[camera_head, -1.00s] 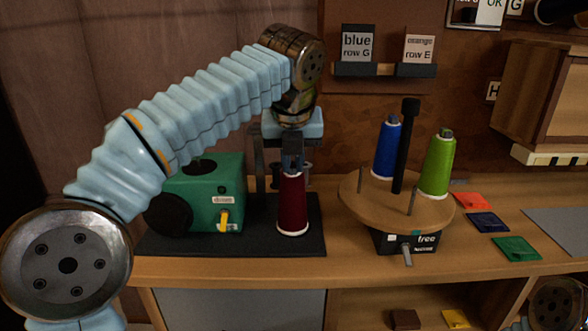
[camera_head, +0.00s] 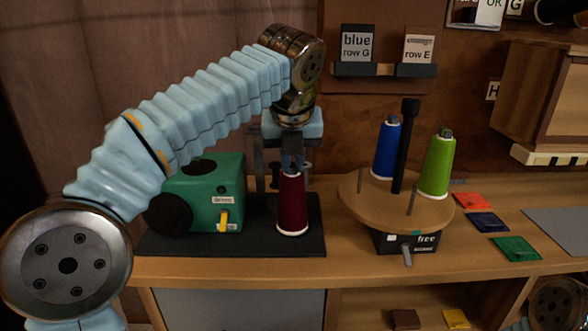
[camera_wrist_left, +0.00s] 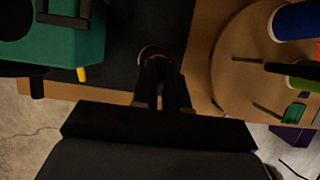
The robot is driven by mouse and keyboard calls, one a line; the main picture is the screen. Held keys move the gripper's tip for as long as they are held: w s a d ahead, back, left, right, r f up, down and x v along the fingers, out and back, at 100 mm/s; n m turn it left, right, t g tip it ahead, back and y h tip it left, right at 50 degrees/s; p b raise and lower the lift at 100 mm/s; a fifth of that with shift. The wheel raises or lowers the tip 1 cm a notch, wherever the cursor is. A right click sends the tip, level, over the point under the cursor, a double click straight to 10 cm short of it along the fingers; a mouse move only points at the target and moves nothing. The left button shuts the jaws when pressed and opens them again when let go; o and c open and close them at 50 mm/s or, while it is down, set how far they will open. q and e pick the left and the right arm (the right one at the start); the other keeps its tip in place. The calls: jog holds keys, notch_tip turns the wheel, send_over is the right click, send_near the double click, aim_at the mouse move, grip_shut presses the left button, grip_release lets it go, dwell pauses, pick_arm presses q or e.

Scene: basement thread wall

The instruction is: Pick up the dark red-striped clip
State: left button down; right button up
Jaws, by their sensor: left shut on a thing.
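A dark red cone of thread (camera_head: 292,207) with a pale rim at its base stands upright on the black mat (camera_head: 262,243). My left gripper (camera_head: 292,168) points down from above and is shut on the top of the cone. In the left wrist view the fingers (camera_wrist_left: 162,85) cover most of the cone, and only part of its dark red and pale rim (camera_wrist_left: 150,50) shows. I make out no separate red-striped clip in these frames. My right gripper is not in view.
A green machine (camera_head: 222,178) with a yellow lever stands left of the cone. A round wooden stand (camera_head: 388,205) with blue (camera_head: 386,150) and green (camera_head: 436,165) cones stands to the right. Red (camera_head: 472,201), blue and green flat pieces lie beyond it.

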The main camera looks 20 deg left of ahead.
pick_arm(q)
jog(key=shift+w+f, duration=0.1)
jog(key=shift+f, duration=0.75)
jog(key=shift+w+r, duration=0.1)
jog(key=shift+r, duration=0.35)
notch_tip(320, 180, up, 2)
jog(key=shift+w+d+r, duration=0.1)
jog(key=shift+r, duration=0.1)
jog(key=s+r, duration=1)
jog(key=s, duration=0.4)
jog(key=shift+d, duration=0.45)
jog(key=shift+r, duration=0.1)
jog(key=shift+w, duration=0.1)
